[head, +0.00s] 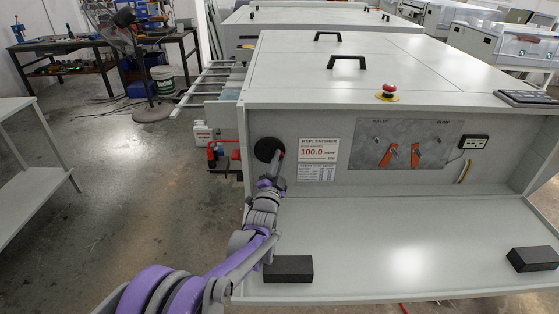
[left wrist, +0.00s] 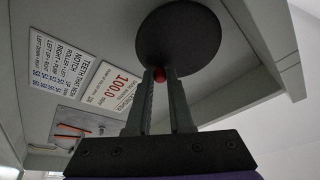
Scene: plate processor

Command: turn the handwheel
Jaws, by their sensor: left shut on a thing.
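The handwheel (head: 268,149) is a dark round disc on the left end of the machine's recessed front panel. In the left wrist view the handwheel (left wrist: 178,38) fills the top middle, with a small red knob (left wrist: 160,73) at its lower edge. My left gripper (head: 276,160) reaches up to the wheel from the lower left. In the left wrist view its two fingers (left wrist: 160,80) stand on either side of the red knob, shut on it. The far side of the wheel is hidden. My right gripper does not show.
A "REPLENISHER 100.0" label (head: 319,151) sits right of the wheel. A red emergency button (head: 387,92) is on top. Black blocks (head: 288,269) and (head: 533,259) lie on the open front shelf (head: 400,225), otherwise bare.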

